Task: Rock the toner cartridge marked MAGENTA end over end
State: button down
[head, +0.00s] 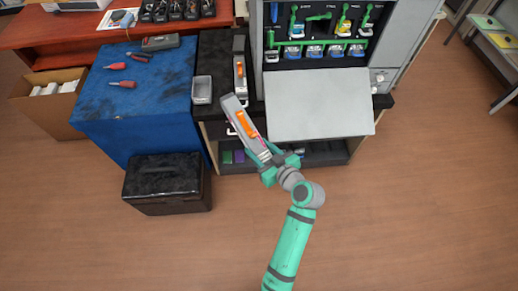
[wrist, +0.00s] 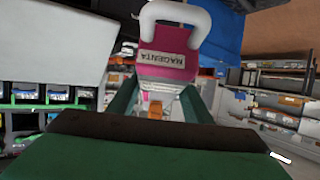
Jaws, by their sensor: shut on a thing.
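The toner cartridge marked MAGENTA (head: 236,108) is a long grey body with an orange strip on top. My gripper (head: 268,160) is shut on its near end and holds it out in front of the black counter, its far end pointing up-left in the head view. In the wrist view, the cartridge's magenta end face (wrist: 165,66) carries the MAGENTA label and a white loop handle (wrist: 185,12). It sits between the green fingers of my gripper (wrist: 160,100). The lower part of its body is mostly hidden in the wrist view.
Another grey cartridge with an orange strip (head: 240,72) lies on the black counter (head: 215,50), beside a small grey tray (head: 202,90). The printer's open grey door (head: 320,105) juts out at right. A black box (head: 167,187) stands at left. The wooden floor in front is clear.

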jog(key=shift+w+r+g+h, duration=0.15)
jog(key=shift+r+g+h, duration=0.25)
jog(key=shift+g, duration=0.5)
jog(key=shift+f+g+h, duration=0.3)
jog(key=shift+g+h, duration=0.4)
jog(key=shift+g, duration=0.4)
